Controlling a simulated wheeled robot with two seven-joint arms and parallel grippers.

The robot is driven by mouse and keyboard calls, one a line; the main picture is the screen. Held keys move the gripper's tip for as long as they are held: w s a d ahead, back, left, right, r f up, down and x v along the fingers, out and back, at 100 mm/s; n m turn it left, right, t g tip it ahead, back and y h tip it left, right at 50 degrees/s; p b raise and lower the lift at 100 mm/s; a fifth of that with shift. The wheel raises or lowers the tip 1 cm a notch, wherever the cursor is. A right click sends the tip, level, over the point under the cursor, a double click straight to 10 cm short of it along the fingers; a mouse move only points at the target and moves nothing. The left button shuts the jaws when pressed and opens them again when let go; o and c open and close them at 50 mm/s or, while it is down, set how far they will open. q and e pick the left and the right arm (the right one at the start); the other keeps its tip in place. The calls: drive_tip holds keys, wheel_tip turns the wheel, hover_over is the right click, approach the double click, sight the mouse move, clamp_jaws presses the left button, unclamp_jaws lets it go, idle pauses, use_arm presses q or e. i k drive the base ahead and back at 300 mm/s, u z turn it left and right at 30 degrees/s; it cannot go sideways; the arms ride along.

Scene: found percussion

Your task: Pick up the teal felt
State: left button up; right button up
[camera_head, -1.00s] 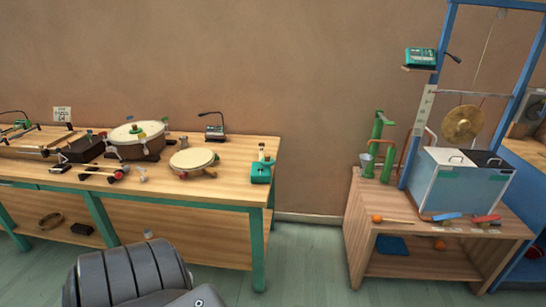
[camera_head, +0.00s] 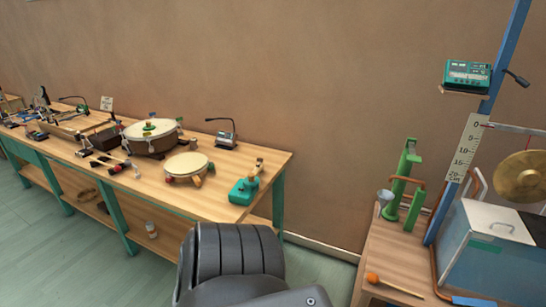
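I cannot pick out a teal felt for certain. A small green piece (camera_head: 150,127) lies on top of the large drum (camera_head: 150,140) on the left bench; it is too small to tell whether it is felt. A teal block (camera_head: 243,191) with a small fitting on it stands at the bench's right front corner. Neither of my grippers is in view. Only a dark grey rounded part of my own body shows at the bottom middle.
The wooden bench (camera_head: 222,207) holds a smaller drum (camera_head: 189,166), a microphone stand (camera_head: 226,138) and several mallets.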

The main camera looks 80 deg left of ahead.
sight(251, 181)
drive_tip(key=u, duration=0.3)
drive_tip(key=i, duration=0.9)
drive_tip(key=u, duration=1.5)
drive_tip(key=i, duration=0.75)
drive_tip(key=u, duration=0.85)
